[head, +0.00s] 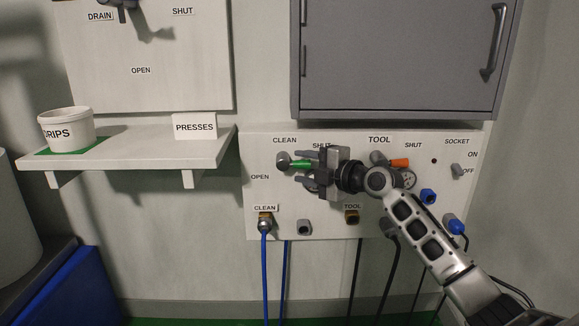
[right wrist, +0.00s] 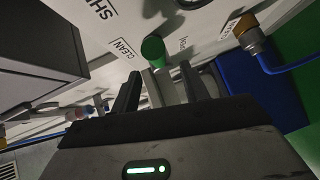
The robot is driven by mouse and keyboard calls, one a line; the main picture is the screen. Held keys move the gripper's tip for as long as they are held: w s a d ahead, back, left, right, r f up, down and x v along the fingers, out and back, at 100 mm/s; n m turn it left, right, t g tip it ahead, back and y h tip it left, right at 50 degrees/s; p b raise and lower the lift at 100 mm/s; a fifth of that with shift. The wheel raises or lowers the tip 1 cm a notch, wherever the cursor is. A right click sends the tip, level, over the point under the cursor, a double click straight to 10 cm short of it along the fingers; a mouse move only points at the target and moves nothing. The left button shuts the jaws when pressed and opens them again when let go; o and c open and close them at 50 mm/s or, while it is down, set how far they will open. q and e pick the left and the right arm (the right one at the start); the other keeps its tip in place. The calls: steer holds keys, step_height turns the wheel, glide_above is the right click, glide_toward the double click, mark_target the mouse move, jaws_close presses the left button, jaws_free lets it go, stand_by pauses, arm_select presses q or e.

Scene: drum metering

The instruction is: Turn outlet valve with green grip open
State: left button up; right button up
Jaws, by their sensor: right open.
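The green grip (head: 302,164) is on the lever of the outlet valve under the CLEAN label on the white wall panel. The lever points right from its round grey hub (head: 283,160), toward the SHUT side; the OPEN label is at the lower left. My right gripper (head: 299,168) comes in from the right with its fingers open, one above and one below the grip in the head view. In the right wrist view the green grip (right wrist: 153,50) shows just ahead of the open fingers. I cannot tell whether they touch it. My left gripper is not in view.
A grey cabinet (head: 395,65) hangs above the panel. A shelf (head: 140,155) with a white DRIPS tub (head: 70,129) is left. Blue hoses (head: 264,275) hang below.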

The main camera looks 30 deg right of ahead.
mark_target(295, 165)
steer(key=x, duration=0.4)
steer(key=shift+w, duration=0.1)
steer(key=shift+w+a+f, duration=0.1)
steer(key=shift+w, duration=0.3)
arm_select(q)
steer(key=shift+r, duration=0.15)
